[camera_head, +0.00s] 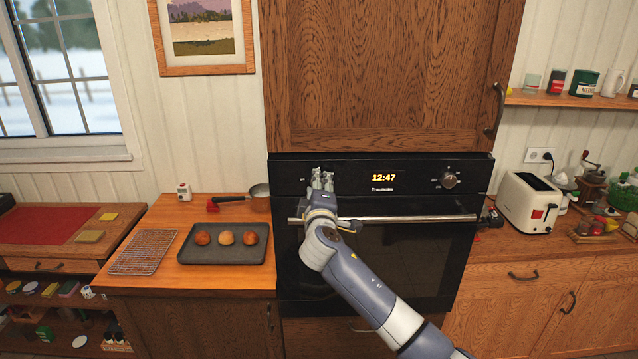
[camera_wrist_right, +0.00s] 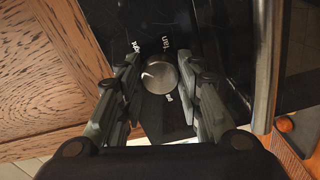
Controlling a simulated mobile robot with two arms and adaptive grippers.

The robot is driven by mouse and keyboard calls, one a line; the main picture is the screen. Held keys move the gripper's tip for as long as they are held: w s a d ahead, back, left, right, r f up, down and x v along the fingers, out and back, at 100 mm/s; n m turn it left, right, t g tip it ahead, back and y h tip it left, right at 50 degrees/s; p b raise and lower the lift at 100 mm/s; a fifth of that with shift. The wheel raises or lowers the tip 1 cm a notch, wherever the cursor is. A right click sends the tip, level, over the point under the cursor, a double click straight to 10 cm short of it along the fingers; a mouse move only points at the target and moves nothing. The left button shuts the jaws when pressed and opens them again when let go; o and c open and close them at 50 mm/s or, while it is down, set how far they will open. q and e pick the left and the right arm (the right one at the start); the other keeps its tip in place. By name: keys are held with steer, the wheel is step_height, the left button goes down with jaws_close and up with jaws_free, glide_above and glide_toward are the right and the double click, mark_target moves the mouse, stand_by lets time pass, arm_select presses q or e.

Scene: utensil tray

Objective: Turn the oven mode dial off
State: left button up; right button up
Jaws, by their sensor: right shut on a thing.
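The black oven (camera_head: 415,186) is built into the wooden cabinet, with a lit clock reading 12:47. My right gripper (camera_head: 322,178) is at the left end of its control panel and covers the left dial in the head view. In the right wrist view the round metallic dial (camera_wrist_right: 160,77) sits between the two fingers of my right gripper (camera_wrist_right: 158,82), which is shut on it. Small white markings surround the dial, too blurred to read surely. A second dial (camera_head: 449,180) is at the panel's right, clear of the gripper. My left gripper is out of view.
The oven's handle bar (camera_head: 420,219) runs below the panel, under my right wrist. A dark baking tray (camera_head: 262,252) with three buns and a small pan (camera_head: 259,193) are on the left counter. A white toaster (camera_head: 528,204) stands on the right.

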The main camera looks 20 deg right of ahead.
steer(key=shift+n+p, duration=1.1)
steer(key=shift+n, duration=3.2)
steer(key=o, duration=1.1)
steer(key=shift+c, duration=0.2)
steer(key=shift+r, duration=0.1)
steer(key=shift+s, duration=0.1)
steer(key=v, duration=1.2)
